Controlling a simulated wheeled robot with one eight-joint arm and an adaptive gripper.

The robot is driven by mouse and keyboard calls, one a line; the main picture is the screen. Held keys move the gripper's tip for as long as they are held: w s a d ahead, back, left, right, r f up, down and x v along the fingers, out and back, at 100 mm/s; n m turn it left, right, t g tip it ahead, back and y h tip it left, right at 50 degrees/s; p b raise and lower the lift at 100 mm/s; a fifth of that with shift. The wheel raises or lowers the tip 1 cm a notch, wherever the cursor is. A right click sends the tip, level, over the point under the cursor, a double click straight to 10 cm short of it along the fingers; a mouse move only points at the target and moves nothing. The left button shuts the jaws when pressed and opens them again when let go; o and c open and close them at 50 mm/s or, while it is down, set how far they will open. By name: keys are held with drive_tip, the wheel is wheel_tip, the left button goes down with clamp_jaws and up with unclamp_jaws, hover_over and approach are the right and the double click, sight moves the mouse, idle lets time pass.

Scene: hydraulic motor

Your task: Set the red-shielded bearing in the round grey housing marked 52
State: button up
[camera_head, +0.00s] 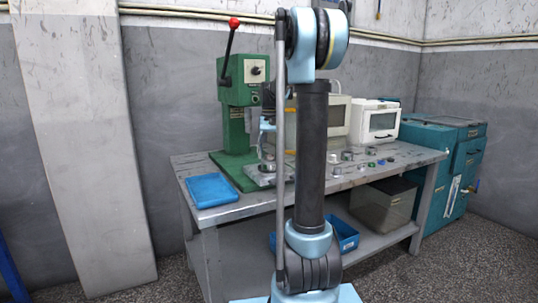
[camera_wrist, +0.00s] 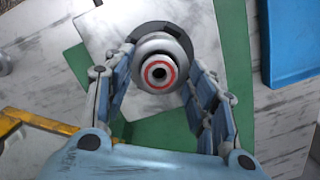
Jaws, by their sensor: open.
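No mark 52 is readable. In the head view my arm hides most of the gripper.
The green press (camera_head: 236,95) with a red-knobbed lever stands at the bench's back left. A blue tray (camera_head: 211,190) lies at the front left; it also shows in the wrist view (camera_wrist: 290,45). Several small parts (camera_head: 347,155) and white machines (camera_head: 374,122) are to the right.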

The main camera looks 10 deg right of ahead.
drive_tip(key=shift+r, duration=0.1)
wheel_tip(320, 180, up, 12)
drive_tip(key=w, duration=0.1)
drive_tip(key=shift+w+d, duration=0.15)
drive_tip(key=shift+w, duration=0.05)
drive_tip(key=s+f+n+t, duration=0.1)
drive_tip(key=s+f, duration=0.4)
drive_tip(key=s, duration=0.6)
drive_tip(key=s+f+n+t, duration=0.1)
drive_tip(key=s+f, duration=0.5)
drive_tip(key=s, duration=0.4)
drive_tip(key=s+f+n+t, duration=0.1)
drive_tip(key=s+f, duration=1.4)
drive_tip(key=f, duration=0.3)
drive_tip(key=shift+s+a+f+t, duration=0.25)
drive_tip(key=shift+s+t, duration=0.05)
